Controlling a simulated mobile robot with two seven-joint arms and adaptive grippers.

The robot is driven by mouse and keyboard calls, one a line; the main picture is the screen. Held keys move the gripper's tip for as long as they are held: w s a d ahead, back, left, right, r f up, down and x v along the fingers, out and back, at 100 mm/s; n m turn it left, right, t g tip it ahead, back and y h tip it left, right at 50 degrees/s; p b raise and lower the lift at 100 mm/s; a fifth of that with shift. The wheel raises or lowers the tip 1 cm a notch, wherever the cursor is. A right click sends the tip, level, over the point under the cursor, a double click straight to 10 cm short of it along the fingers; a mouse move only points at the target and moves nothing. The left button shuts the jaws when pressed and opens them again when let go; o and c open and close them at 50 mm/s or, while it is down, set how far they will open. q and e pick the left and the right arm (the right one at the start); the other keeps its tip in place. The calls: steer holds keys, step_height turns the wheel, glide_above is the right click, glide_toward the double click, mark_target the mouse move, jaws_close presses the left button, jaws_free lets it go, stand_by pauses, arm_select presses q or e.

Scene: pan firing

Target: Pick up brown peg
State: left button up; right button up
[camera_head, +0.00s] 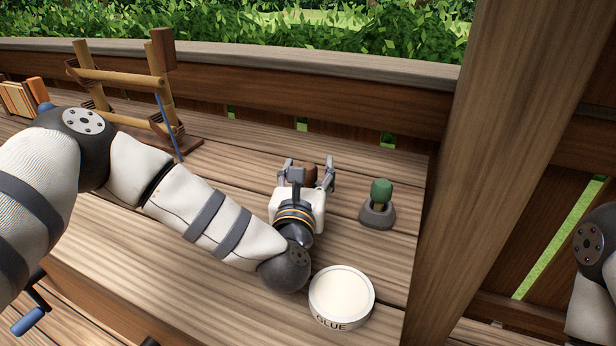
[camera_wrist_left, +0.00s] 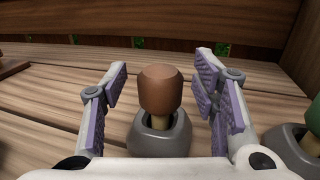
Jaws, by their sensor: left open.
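The brown peg (camera_wrist_left: 160,90) stands upright in a grey holder (camera_wrist_left: 162,138), with its brown head up and a tan shaft below. In the head view the brown peg (camera_head: 310,174) shows between the fingers of my left gripper (camera_head: 308,172), and its holder is hidden there. My left gripper is open, with one finger on each side of the peg. In the left wrist view the left gripper (camera_wrist_left: 160,85) shows gaps between its purple pads and the peg head. My right gripper is out of view; only part of my right arm shows at the right edge.
A green peg (camera_head: 381,191) stands in its own grey holder (camera_head: 377,213) to the right. A round glue tub (camera_head: 341,296) sits near the bench front. A wooden frame (camera_head: 120,85) stands at the back left. A thick post (camera_head: 490,150) rises at the right.

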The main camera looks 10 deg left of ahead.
arm_select(q)
steer(key=c, duration=1.2)
steer(key=shift+r, duration=0.15)
